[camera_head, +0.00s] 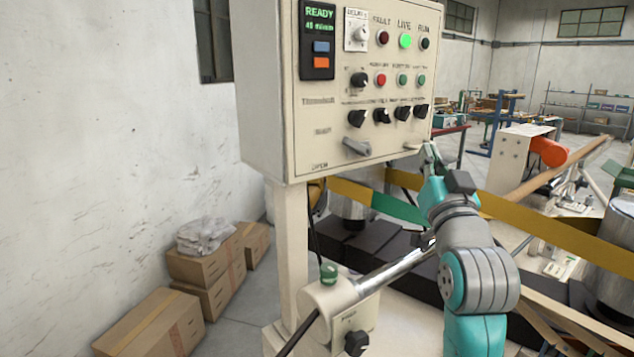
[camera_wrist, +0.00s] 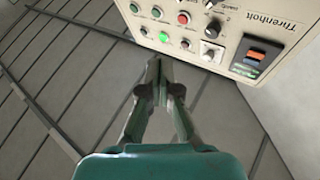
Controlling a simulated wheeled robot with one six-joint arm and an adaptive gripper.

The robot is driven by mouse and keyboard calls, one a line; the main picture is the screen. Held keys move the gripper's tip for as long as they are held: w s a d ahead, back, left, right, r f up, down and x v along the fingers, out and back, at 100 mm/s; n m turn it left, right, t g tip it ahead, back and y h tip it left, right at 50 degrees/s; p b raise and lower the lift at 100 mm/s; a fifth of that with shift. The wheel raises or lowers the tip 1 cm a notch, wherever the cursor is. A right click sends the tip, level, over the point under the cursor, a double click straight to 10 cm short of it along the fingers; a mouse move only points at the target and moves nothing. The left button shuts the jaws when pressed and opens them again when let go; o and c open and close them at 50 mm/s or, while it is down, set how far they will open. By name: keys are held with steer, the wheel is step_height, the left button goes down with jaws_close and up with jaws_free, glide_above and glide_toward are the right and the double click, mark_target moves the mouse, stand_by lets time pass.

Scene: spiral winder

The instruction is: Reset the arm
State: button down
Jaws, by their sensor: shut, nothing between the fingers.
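My teal arm rises at the lower right of the head view, and my gripper (camera_head: 430,155) is in front of the lower right corner of the cream control panel (camera_head: 300,105). In the wrist view my gripper (camera_wrist: 162,82) points toward the panel (camera_wrist: 285,20), with its fingers together and nothing held. Whether the fingertips touch the panel cannot be told. The panel has a lit READY display (camera_head: 318,40), a lit green lamp (camera_head: 405,41), several buttons and black knobs, and a grey lever (camera_head: 356,147) at its lower edge.
A post (camera_head: 292,230) holds the panel. A metal bar (camera_head: 395,265) runs beside my arm. Yellow belts (camera_head: 545,228) and rollers lie behind and to the right. Cardboard boxes (camera_head: 150,325) stand at the left wall, with clear floor between them and the post.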

steer(key=s+f+g, duration=0.1)
steer(key=s+f, duration=0.1)
steer(key=f, duration=0.9)
steer(key=s+f+g, duration=0.1)
steer(key=s+f, duration=0.2)
steer(key=f, duration=0.7)
steer(key=s+f+n+g, duration=0.1)
steer(key=s+f, duration=0.4)
steer(key=f, duration=0.3)
steer(key=s+f+g, duration=0.1)
steer(key=s+f, duration=0.5)
steer(key=f, duration=0.2)
steer(key=s+f+g, duration=0.1)
steer(key=s+f, duration=0.3)
steer(key=s, duration=0.4)
steer(key=s+f+n+g, duration=0.1)
steer(key=s+f, duration=0.3)
steer(key=s, duration=0.5)
steer(key=s+f+g, duration=0.1)
steer(key=s+f, duration=0.3)
steer(key=s, duration=0.4)
steer(key=s+g, duration=0.1)
steer(key=s, duration=1)
steer(key=shift+s+a+r+n, duration=0.3)
steer(key=shift+s+a+r, duration=0.05)
